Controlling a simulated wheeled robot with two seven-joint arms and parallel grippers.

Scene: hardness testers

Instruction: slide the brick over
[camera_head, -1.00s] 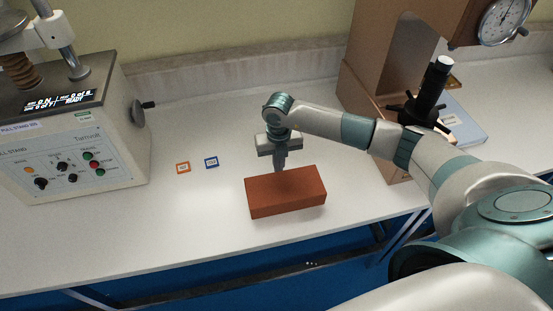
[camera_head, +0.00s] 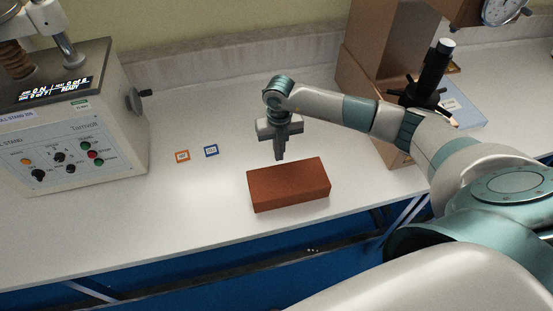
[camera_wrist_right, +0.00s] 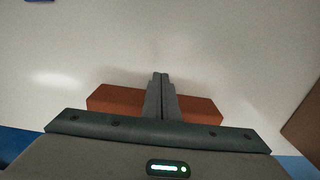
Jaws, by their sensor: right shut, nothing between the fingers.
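The reddish-brown brick (camera_head: 289,187) lies flat on the white bench near its front edge in the head view. In the right wrist view the brick (camera_wrist_right: 200,108) shows behind my fingers, partly hidden by them and the gripper body. My right gripper (camera_head: 280,157) points down at the brick's far side, with its tips close to the far edge. Its fingers are shut together and empty, as the wrist view also shows (camera_wrist_right: 160,76). Whether the tips touch the brick or bench is unclear. My left gripper is out of view.
An orange-framed tag (camera_head: 182,156) and a blue-framed tag (camera_head: 211,150) lie left of the brick. A test stand with knobs (camera_head: 70,150) stands at the left. A brown tester (camera_head: 380,60) stands at the right. The bench's front edge (camera_head: 200,232) is close to the brick.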

